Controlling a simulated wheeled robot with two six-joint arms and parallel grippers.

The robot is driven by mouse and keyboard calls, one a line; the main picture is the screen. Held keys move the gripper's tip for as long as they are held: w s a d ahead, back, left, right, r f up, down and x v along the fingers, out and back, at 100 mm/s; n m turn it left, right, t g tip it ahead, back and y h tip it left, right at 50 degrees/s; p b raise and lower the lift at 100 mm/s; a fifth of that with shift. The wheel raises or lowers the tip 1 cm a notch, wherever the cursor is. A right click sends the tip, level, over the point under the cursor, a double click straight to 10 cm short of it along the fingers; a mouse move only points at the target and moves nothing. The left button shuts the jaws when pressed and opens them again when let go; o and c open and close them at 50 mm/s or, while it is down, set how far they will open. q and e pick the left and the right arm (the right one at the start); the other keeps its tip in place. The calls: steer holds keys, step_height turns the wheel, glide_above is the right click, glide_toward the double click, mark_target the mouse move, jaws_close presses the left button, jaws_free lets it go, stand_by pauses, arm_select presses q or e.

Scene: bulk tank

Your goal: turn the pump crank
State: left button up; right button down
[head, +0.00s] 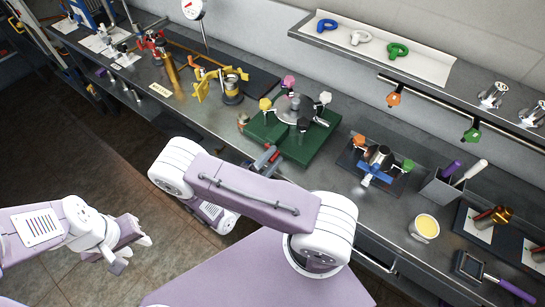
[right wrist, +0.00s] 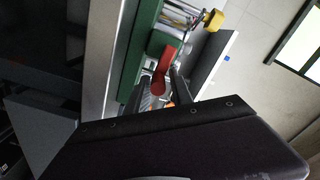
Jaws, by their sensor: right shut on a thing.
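The pump crank appears to be the red handle (right wrist: 165,65) at the edge of the green base (right wrist: 133,60) in the right wrist view. My right gripper (right wrist: 160,90) has its fingers on both sides of this handle and is shut on it. In the head view my right gripper (head: 267,160) is at the front left edge of the green base (head: 310,143), and only a little red shows by its fingers. The fingers and arm hide the rest. My left gripper (head: 133,254) is open and empty over the floor at lower left.
A fitting with several coloured knobs (head: 295,108) stands on the green base. A blue-handled valve (head: 378,160), a grey holder (head: 440,188) and a yellow-filled cup (head: 425,227) stand to the right. A yellow clamp (head: 203,82) is to the left. Coloured rings lie on the shelf (head: 420,62).

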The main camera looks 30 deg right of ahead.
steer(key=shift+f, duration=0.2)
steer(key=m, duration=0.1)
steer(key=f+m, duration=0.1)
steer(key=m, duration=0.1)
steer(key=shift+f, duration=0.1)
steer(key=shift+w+a+f+m+b, duration=0.15)
steer(key=shift+f+m+b, duration=0.15)
steer(key=shift+m, duration=0.65)
steer(key=shift+w+f+m+b, duration=0.15)
steer(key=shift+f+m+b, duration=0.1)
steer(key=shift+m, duration=0.7)
steer(key=c, duration=1.3)
jaws_free()
steer(key=shift+w, duration=0.1)
